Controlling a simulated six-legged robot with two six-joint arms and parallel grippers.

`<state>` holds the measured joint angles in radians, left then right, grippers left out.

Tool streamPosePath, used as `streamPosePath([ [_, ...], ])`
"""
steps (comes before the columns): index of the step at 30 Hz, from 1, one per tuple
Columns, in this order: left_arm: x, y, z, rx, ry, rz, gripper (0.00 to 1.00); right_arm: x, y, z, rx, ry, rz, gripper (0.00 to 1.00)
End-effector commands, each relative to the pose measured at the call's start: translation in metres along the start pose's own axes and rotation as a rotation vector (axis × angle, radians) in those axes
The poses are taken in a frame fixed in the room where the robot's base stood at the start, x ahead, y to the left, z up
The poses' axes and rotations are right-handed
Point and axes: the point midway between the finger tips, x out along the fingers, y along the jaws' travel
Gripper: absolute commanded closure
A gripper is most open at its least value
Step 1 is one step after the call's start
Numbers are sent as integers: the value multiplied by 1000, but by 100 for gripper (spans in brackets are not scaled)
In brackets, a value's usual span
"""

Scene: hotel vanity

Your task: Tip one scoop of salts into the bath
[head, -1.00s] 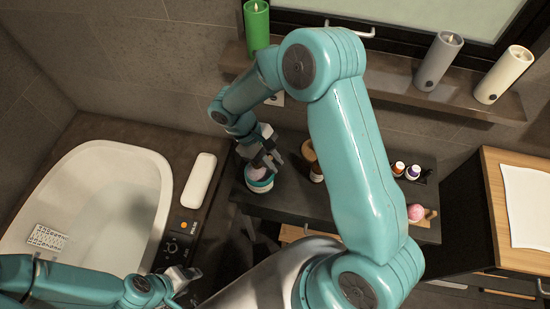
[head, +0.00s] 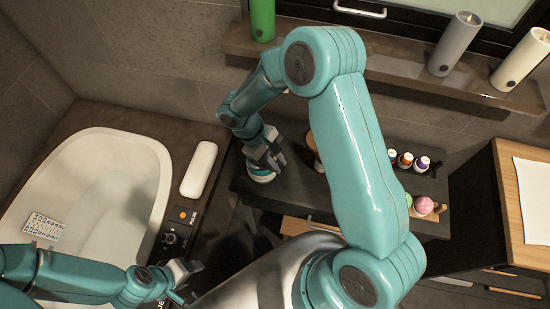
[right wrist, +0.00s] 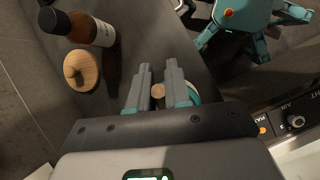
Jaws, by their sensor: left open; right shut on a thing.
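My right gripper (head: 268,160) is at the left end of the dark vanity top, directly over a small teal and white jar (head: 260,177). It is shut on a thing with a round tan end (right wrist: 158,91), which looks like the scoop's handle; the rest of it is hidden. The jar's contents are hidden by the gripper; part of its teal rim (right wrist: 193,93) shows in the right wrist view. The white bath (head: 160,172) is at the left. My left gripper (head: 190,277) is open and empty near the bath's control panel.
A white bath pillow (head: 199,169) lies on the ledge between bath and vanity. A brown bottle (right wrist: 90,28) and a wooden-topped container (right wrist: 82,70) stand near my right gripper. Several small bottles (head: 406,160) and a pink ball (head: 424,205) are further right.

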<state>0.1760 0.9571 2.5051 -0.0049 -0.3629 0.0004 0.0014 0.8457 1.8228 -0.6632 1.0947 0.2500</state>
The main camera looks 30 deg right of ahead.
Motion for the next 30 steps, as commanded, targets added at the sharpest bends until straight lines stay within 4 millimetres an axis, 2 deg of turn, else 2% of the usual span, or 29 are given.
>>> streamPosePath([
  [6, 19, -7, 0, 0, 0, 0, 48, 6, -2, 12, 28, 162, 12, 100],
  [27, 4, -2, 0, 0, 0, 0, 48, -40, 3, 47, 53, 300, 23, 100],
  [30, 18, -6, 0, 0, 0, 0, 48, -36, 3, 47, 59, 343, 28, 100],
])
